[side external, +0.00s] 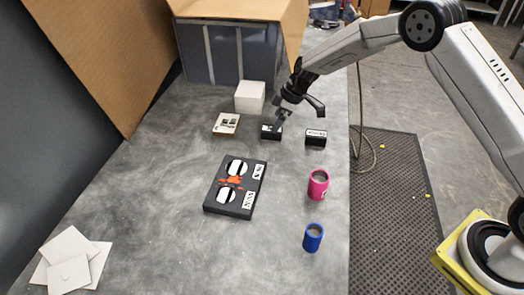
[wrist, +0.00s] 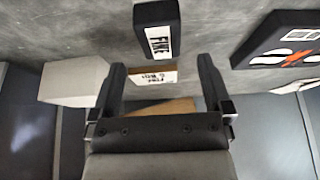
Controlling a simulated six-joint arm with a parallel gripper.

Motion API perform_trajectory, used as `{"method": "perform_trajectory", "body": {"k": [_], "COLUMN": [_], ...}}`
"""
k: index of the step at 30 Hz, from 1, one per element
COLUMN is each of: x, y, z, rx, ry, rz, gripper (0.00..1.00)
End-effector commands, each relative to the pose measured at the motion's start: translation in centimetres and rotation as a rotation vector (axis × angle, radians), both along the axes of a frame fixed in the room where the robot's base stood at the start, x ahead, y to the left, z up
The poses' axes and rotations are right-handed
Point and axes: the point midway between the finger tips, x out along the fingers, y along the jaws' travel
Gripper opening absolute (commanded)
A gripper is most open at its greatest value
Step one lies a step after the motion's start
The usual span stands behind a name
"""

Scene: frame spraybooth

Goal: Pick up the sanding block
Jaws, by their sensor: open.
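A small black block (side external: 271,134) with a white label lies on the grey table, just below my gripper (side external: 281,121) in the side view. In the wrist view, a black block (wrist: 157,32) with a label reading "FINE" lies just past the fingertips, in line with the gap between them. My gripper (wrist: 160,66) is open and empty, with its two dark fingers apart. A lower block (wrist: 152,76) with a printed white label and tan side shows between the fingers. The labels do not make fully certain which block is the sanding block.
A second black block (side external: 316,139) lies to the right. A white-labelled block (side external: 226,124) and a white cube (side external: 250,97) are at the left and back. A black case (side external: 211,202), pink cup (side external: 318,184) and blue cup (side external: 313,237) stand in front.

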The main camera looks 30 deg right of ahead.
Motion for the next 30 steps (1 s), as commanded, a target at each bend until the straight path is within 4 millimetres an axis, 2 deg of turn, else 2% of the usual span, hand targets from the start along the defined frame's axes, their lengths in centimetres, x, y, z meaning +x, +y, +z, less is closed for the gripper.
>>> {"method": "perform_trajectory", "body": {"k": [5,18,30], "x": [0.1,1.1,1.2], "y": [0.2,1.3,1.4], "z": [-0.5,-4.4,-4.8], "rx": [0.000,0.000,-0.001], "ry": [0.001,0.001,-0.001], "rz": [0.000,-0.001,-0.002], "gripper": [1.00,1.00,1.00]}}
